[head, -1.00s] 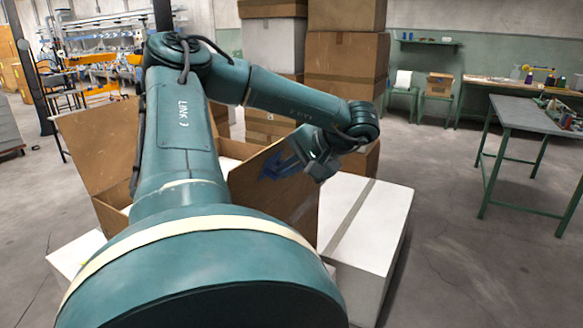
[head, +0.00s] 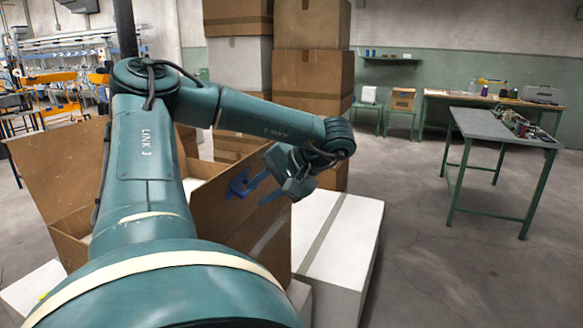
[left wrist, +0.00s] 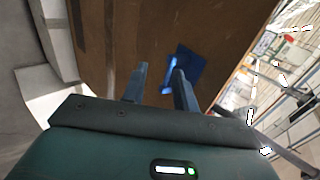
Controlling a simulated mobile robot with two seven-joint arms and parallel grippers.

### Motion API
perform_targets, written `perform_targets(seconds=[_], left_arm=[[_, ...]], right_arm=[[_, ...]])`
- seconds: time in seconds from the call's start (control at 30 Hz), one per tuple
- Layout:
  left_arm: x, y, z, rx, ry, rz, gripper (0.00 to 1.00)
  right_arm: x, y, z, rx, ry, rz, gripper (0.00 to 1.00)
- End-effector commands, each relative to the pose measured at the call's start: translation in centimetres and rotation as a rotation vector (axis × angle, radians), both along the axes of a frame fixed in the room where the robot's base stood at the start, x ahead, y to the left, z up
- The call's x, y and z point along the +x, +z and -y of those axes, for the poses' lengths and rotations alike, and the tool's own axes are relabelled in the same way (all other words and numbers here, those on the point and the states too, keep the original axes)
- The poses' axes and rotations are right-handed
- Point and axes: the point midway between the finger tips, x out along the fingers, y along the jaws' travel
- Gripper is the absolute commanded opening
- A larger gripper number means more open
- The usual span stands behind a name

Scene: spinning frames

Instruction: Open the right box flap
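The brown cardboard box (head: 235,268) stands at the lower left in the head view, partly hidden behind my left arm. Its right flap (head: 213,203) stands up at a slant and bears a blue patch (head: 238,184). My left gripper (head: 259,187) is at the right side of this flap, close to the blue patch. In the left wrist view the two fingers (left wrist: 160,82) are apart with nothing between them. The flap (left wrist: 125,45) fills much of that view, with the blue patch (left wrist: 190,68) by the right finger. Contact cannot be told. My right gripper is out of view.
A white box (head: 335,250) with a tape strip stands right of the brown box. Stacked cartons (head: 312,80) rise behind. A green-legged table (head: 490,125) is at the right, with open floor (head: 420,240) before it.

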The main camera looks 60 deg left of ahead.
Motion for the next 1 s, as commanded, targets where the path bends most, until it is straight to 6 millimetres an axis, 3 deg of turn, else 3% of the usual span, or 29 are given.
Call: perform_targets(seconds=[0.43,1.0], left_arm=[[4.4,6.6,5.1,0.031,-0.002,0.012,0.29],[5.1,7.7,6.1,0.030,-0.002,0.015,0.29]], right_arm=[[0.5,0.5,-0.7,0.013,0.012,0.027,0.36],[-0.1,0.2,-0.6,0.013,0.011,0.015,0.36]])
